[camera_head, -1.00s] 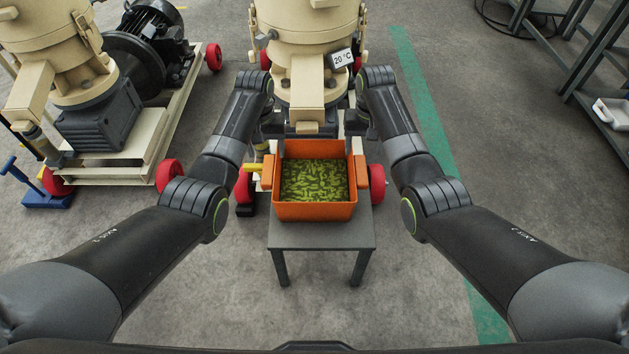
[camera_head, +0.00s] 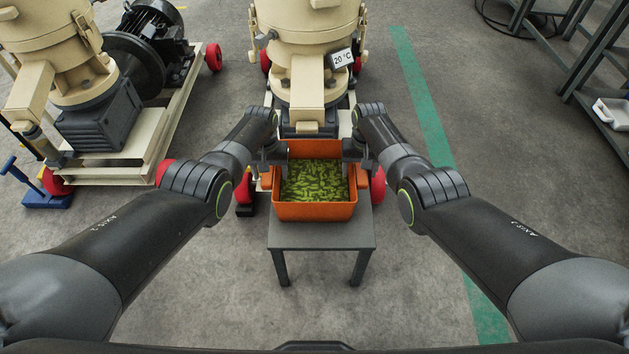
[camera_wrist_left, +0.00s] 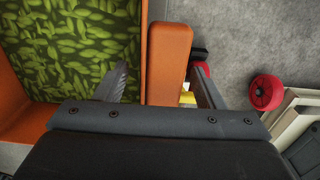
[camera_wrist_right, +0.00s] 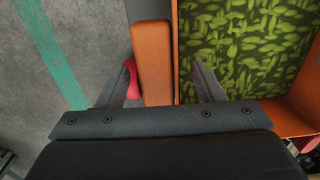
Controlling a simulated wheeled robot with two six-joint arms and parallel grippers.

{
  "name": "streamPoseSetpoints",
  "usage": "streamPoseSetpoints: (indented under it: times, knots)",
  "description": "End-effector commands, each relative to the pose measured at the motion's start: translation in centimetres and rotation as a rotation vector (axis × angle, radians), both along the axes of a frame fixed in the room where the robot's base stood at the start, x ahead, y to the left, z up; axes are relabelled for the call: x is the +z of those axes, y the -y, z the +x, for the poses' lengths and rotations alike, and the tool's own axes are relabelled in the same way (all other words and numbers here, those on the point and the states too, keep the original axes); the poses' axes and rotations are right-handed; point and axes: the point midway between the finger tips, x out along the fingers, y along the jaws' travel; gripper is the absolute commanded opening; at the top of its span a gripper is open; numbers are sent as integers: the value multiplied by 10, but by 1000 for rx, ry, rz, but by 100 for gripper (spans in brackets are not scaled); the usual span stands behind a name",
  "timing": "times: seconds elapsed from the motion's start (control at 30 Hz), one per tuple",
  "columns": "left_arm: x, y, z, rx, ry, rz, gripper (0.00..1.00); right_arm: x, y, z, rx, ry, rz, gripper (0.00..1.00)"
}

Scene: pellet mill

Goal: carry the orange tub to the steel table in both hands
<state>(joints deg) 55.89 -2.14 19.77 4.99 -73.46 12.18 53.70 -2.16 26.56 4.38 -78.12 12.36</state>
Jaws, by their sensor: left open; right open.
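The orange tub (camera_head: 314,212), filled with green pellets (camera_head: 314,180), stands upright on a small grey table (camera_head: 322,238) under the beige mill. My left gripper (camera_head: 268,166) is open at the tub's left side. In the left wrist view its fingers (camera_wrist_left: 163,72) lie to either side of the tub's orange handle (camera_wrist_left: 169,55). My right gripper (camera_head: 361,160) is open at the right side. In the right wrist view its fingers (camera_wrist_right: 162,72) lie to either side of the other handle (camera_wrist_right: 152,60). Neither is closed on the tub.
A dark steel frame (camera_head: 590,62) with a white item (camera_head: 612,114) on its lower shelf stands at the far right. The mill (camera_head: 306,60) is behind the tub; another machine (camera_head: 65,60) is on the left. A green stripe (camera_head: 430,110) crosses open floor.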

Motion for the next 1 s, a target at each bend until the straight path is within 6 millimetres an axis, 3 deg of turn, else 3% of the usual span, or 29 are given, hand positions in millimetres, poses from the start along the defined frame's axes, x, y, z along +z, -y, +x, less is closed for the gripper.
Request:
streamPoseSetpoints:
  times: [0.3, 0.8, 1.0]
  knots:
    - [0, 0, 0, 0, 1, 0, 63, 0, 0, 0, 0, 0, 0, 62]
    - [-1, 0, 0, 0, 0, 0, 0, 0, 0, 0, 0, 0, 0, 0]
    - [-1, 0, 0, 0, 0, 1, 0, -1, 0, 0, 0, 0, -1, 0]
